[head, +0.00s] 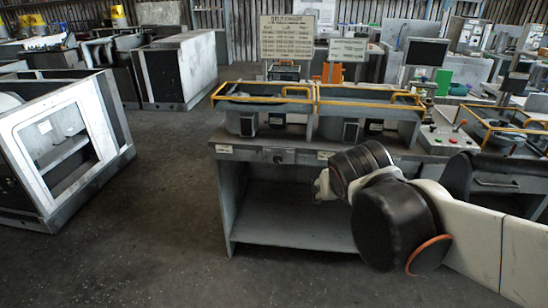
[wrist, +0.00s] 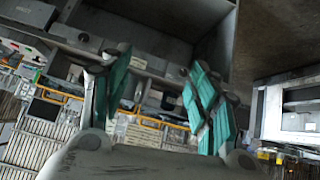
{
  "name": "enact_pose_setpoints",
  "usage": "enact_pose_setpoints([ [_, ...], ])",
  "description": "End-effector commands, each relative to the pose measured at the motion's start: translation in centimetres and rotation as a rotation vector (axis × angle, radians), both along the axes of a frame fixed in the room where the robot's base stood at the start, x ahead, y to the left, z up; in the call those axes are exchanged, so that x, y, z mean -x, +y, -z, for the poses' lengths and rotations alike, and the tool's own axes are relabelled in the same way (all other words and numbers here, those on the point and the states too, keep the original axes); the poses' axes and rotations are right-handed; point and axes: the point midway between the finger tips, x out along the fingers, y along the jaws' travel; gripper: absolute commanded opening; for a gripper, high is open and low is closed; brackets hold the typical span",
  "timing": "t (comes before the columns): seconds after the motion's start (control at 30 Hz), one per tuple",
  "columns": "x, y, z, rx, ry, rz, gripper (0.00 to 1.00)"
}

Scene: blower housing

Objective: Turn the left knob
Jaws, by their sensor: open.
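A small dark knob (head: 277,158) sits on the front edge of the grey workbench (head: 240,154), left of centre in the head view. It is the only knob I can make out there; my arm covers the edge farther right. In the wrist view my gripper (wrist: 158,72) is open, its two teal-padded fingers spread wide with nothing between them. The bench's front strip (wrist: 62,47) runs behind the fingers in this tilted view. In the head view my arm is right of the knob and hides most of the gripper.
Two yellow-railed housings (head: 264,99) stand on the bench top. An open shelf (head: 290,225) lies below. A control box (head: 444,138) with buttons stands at the right. A grey cabinet frame (head: 112,115) stands at the left, with clear floor (head: 165,215) between.

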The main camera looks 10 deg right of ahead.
Motion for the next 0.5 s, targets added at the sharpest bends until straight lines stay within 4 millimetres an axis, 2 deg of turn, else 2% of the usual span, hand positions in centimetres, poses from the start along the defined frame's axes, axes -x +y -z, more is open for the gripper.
enact_pose_setpoints([
  [0.03, -1.9, -0.2, -0.3, 0.012, -0.019, 0.017, 0.55],
  [0.23, -8.3, -1.1, -0.7, 0.052, -0.108, 0.086, 0.55],
  [0.5, -16.6, -1.2, 0.3, 0.093, -0.242, 0.153, 0.55],
])
